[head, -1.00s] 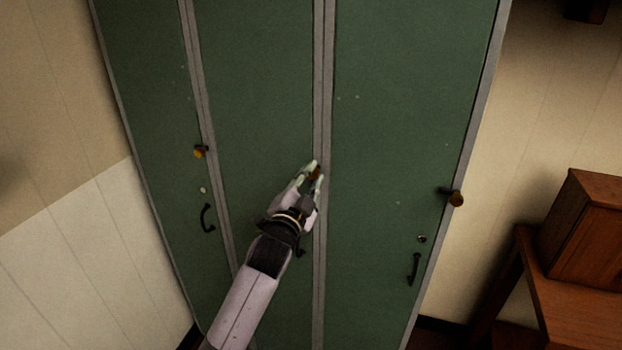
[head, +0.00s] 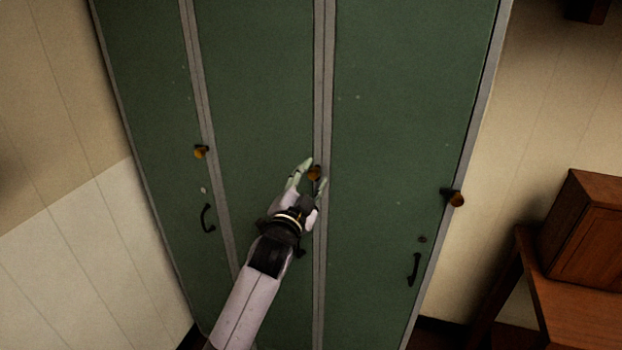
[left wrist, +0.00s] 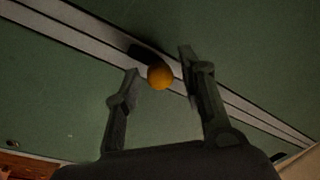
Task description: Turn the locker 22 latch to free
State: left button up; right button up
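The row of green lockers has three doors with a latch on each. The middle latch has an orange knob (head: 314,173) on a dark bar at the grey strip right of the middle door (head: 255,100). My left gripper (head: 314,173) is open around this knob. In the left wrist view the orange knob (left wrist: 160,76) sits between the two spread fingers of my left gripper (left wrist: 160,82), with a gap on each side. No locker numbers can be read. My right gripper is not in view.
Other latches with orange knobs are on the left door (head: 200,152) and the right door (head: 456,199). Dark handles are below, on the left (head: 207,218) and right (head: 413,269). A brown wooden box (head: 587,235) stands on a table at the right.

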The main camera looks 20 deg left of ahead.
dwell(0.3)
pick_arm(q)
jog(key=s, duration=0.4)
jog(key=s+f, duration=0.1)
jog(key=s, duration=0.7)
jog(key=shift+a+f, duration=0.15)
jog(key=shift+f, duration=0.2)
jog(key=shift+w, duration=0.1)
